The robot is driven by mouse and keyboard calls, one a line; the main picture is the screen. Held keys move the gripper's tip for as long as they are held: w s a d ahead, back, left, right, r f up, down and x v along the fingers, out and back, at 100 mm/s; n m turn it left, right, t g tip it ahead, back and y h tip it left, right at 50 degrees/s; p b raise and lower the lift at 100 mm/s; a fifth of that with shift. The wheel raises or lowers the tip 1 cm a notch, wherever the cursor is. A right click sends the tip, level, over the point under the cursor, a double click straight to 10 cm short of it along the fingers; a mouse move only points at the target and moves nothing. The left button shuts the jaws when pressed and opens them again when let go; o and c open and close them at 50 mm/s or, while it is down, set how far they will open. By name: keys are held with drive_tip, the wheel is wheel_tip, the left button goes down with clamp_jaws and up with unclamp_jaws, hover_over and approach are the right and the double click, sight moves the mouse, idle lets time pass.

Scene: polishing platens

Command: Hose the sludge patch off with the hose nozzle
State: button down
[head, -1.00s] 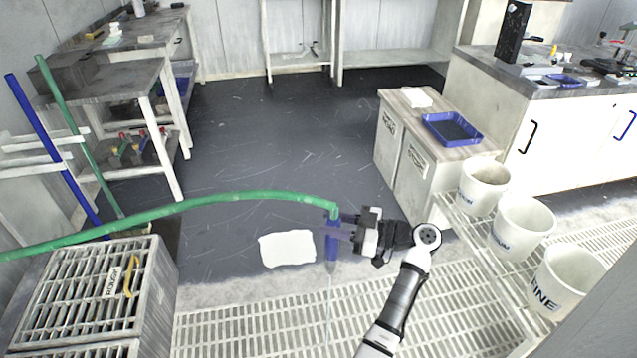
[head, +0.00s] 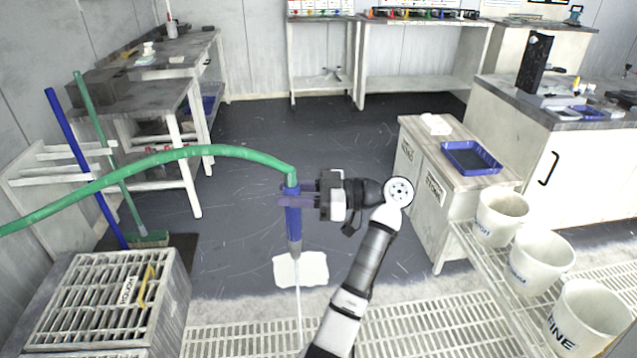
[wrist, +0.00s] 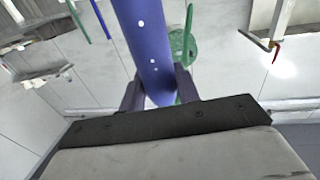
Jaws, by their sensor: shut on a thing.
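The blue hose nozzle (head: 294,226) hangs upright, tip down, with its green hose (head: 150,160) running off to the left. My gripper (head: 293,195) is shut on the nozzle's upper body. In the wrist view the nozzle (wrist: 148,40) stands between the fingers. A thin pale stream (head: 299,315) runs down from the tip, passing in front of the patch in the picture; where it lands is unclear. A flat white patch, the likely sludge patch (head: 313,270), lies on the dark floor near the grating, its left part partly behind the nozzle tip and stream.
A slatted crate (head: 165,300) stands at lower left. A low cabinet with a blue tray (head: 472,158) is at right, with several white buckets (head: 541,258) on a rack before it. A pale floor grating (head: 235,340) spans the front. The middle floor is open.

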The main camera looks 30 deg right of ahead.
drive_tip(key=w+a+r+p, duration=0.3)
drive_tip(key=a+r+p, duration=0.15)
drive_tip(key=a, duration=1.05)
drive_tip(key=w+a+r+p, duration=0.3)
drive_tip(key=a+p, duration=0.3)
drive_tip(key=a, duration=1)
drive_tip(key=w+a+r+p, duration=0.3)
drive_tip(key=a+p, duration=0.2)
drive_tip(key=a, duration=1)
drive_tip(key=s+a+r+p, duration=0.3)
drive_tip(key=s+a+r, duration=0.1)
drive_tip(key=s+a, duration=0.5)
drive_tip(key=s+a+r+p, duration=0.3)
drive_tip(key=s+a, duration=0.6)
drive_tip(key=s, duration=0.4)
drive_tip(key=shift+r+p, duration=0.4)
drive_tip(key=shift+p, duration=0.3)
drive_tip(key=shift+w, duration=0.1)
